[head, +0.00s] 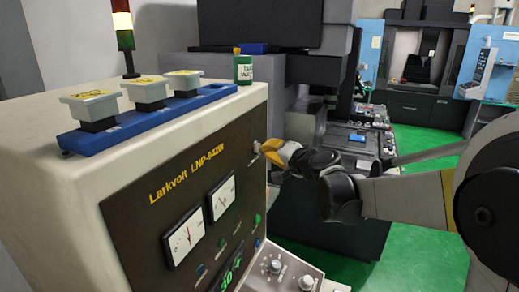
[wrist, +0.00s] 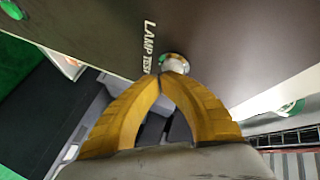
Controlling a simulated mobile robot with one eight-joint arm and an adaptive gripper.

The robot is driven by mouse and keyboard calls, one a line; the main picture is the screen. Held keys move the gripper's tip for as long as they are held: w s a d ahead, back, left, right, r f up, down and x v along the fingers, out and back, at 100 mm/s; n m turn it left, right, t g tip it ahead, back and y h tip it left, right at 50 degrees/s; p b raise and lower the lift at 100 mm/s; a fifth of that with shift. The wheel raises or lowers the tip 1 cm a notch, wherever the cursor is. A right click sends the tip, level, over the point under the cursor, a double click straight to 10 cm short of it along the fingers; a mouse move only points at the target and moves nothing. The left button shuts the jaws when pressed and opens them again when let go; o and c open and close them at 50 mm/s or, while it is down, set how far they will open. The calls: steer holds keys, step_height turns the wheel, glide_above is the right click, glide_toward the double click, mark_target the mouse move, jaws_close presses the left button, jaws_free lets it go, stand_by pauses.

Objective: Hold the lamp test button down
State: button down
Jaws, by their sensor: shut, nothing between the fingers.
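The lamp test button (wrist: 176,64) is a small round pale button in a metal ring on the dark panel, beside the printed words LAMP TEST. In the wrist view my gripper (wrist: 168,76) has its yellow fingers shut with the tips together, right at the button and covering part of it. I cannot tell how far the button is pressed in. In the head view my gripper (head: 258,148) reaches from the right to the upper right edge of the Larkvolt panel (head: 140,215), and its fingertips hide most of the button.
The cabinet carries a blue rail (head: 150,120) with several pale blocks, and a green can (head: 243,70) stands on top. Dials (head: 183,232), green lamps and a sloped knob panel (head: 278,272) lie below the button. Green floor (head: 420,235) is open at right.

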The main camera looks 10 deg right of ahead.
steer(key=shift+s+d, duration=0.35)
steer(key=shift+d, duration=0.15)
steer(key=shift+s+d, duration=0.7)
steer(key=shift+d, duration=0.35)
steer(key=shift+s+d, duration=0.65)
steer(key=shift+d, duration=0.35)
